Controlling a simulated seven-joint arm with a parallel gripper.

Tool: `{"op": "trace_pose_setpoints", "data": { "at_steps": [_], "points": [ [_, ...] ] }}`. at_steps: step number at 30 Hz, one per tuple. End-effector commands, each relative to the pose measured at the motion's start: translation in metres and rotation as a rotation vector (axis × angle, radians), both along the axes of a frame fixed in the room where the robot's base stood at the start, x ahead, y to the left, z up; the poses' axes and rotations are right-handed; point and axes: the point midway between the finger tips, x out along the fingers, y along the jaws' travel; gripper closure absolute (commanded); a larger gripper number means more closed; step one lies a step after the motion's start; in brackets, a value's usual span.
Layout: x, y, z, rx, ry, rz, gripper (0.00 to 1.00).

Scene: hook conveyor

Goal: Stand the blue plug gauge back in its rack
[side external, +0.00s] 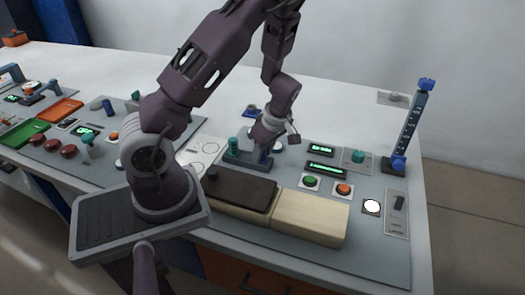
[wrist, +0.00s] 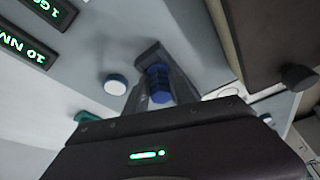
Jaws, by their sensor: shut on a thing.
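My gripper (side external: 263,146) points down over the panel, at the right part of the grey-blue rack (side external: 240,160). In the wrist view my gripper (wrist: 158,62) is shut on the blue plug gauge (wrist: 159,84), which shows ribbed and dark blue between the fingers. A teal gauge (side external: 233,145) stands upright at the left end of the rack. The blue gauge is mostly covered by my fingers in the side view. I cannot tell whether its lower end is in the rack or just above it.
Green displays (side external: 325,168) and green (side external: 310,181) and orange (side external: 343,188) buttons are to the right. A tall blue-topped post (side external: 408,125) stands at far right.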

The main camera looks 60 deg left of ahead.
Motion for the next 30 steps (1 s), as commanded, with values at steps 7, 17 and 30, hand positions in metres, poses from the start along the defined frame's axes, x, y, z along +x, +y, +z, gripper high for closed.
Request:
{"op": "trace_pose_setpoints", "data": {
  "at_steps": [7,17,30],
  "points": [
    [0.0001,0.0001,0.0001,0.000,0.000,0.000,1.00],
    [0.0001,0.0001,0.0001,0.000,0.000,0.000,0.44],
    [0.0002,0.0000,0.0007,0.000,-0.001,0.000,0.26]
  ]
}}
